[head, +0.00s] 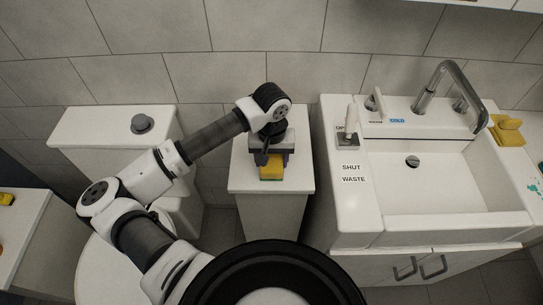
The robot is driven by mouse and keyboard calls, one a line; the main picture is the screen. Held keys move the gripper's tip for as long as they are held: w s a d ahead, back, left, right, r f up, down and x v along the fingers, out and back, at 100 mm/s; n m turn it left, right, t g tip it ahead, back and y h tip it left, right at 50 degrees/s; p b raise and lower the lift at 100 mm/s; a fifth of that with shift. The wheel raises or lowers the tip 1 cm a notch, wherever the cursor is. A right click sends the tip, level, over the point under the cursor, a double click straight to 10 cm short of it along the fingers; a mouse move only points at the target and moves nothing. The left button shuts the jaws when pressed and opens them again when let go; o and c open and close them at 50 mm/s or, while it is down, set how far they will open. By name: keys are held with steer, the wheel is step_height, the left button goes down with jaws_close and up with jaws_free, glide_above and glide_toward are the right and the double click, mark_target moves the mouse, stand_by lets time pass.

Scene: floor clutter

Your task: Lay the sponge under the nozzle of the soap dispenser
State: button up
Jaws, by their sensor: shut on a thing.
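My gripper (272,157) points down over the narrow white cabinet between the toilet and the sink. It is shut on the yellow sponge (271,173), which has a thin green layer along its lower edge. The wrist and fingers hide the back part of the sponge. I cannot tell whether the sponge touches the cabinet top (241,178) or is held just above it. No soap dispenser is clearly recognisable. A small yellow object (508,132) with a raised part stands right of the sink, but I cannot tell what it is.
The white sink (430,185) with a curved metal tap (440,80) stands at the right. A grey-based lever (347,138) sits on its left rim. The toilet tank (90,125) is at the left. A side surface (22,222) at far left holds another yellow object (6,199).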

steer(key=shift+f+b, duration=0.25)
steer(key=shift+b, duration=0.1)
steer(key=o, duration=1)
steer(key=shift+r, duration=0.1)
steer(key=shift+r, duration=0.1)
